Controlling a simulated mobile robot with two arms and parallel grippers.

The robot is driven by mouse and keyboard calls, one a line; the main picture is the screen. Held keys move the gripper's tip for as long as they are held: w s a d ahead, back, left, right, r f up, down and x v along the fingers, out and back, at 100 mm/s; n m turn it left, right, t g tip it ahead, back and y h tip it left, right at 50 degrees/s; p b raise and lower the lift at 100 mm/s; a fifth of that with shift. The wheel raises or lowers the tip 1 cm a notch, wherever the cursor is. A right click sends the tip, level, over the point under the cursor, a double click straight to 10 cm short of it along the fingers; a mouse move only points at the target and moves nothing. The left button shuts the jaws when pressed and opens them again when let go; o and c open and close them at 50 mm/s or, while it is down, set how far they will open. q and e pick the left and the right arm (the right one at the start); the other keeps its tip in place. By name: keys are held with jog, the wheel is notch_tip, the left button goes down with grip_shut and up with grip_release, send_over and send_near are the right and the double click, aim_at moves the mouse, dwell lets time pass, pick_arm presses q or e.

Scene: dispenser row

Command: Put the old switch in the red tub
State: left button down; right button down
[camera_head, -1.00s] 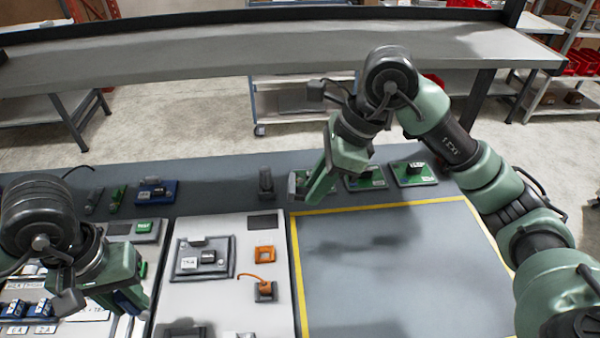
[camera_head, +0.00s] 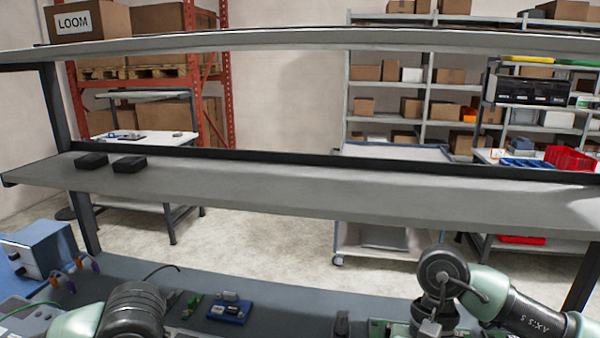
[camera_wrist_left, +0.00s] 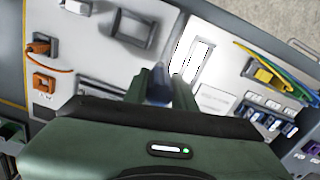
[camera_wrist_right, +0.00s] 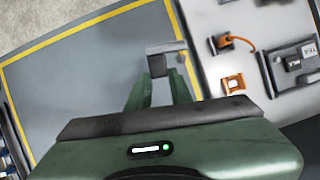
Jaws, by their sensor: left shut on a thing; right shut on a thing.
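My left gripper (camera_wrist_left: 166,84) is shut on a dark blue part (camera_wrist_left: 158,92) above a white panel, with little of the part visible. My right gripper (camera_wrist_right: 160,88) is shut on a small grey and black part (camera_wrist_right: 168,58) above the yellow-bordered mat (camera_wrist_right: 90,85). I cannot tell for certain whether either part is the old switch. A red bin (camera_head: 571,158) stands on a side table at the far right in the head view; I cannot tell whether it is the red tub. In the head view both grippers are below the picture edge.
A long grey shelf (camera_head: 300,190) crosses behind the bench, with two black boxes (camera_head: 112,162) at its left.

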jog(key=n, duration=0.1)
jog(key=s+d+f+n+h, duration=0.1)
jog(key=n, duration=0.2)
jog(key=shift+s+d+f+h, duration=0.25)
jog(key=shift+s+h, duration=0.05)
jog(key=shift+s, duration=0.05)
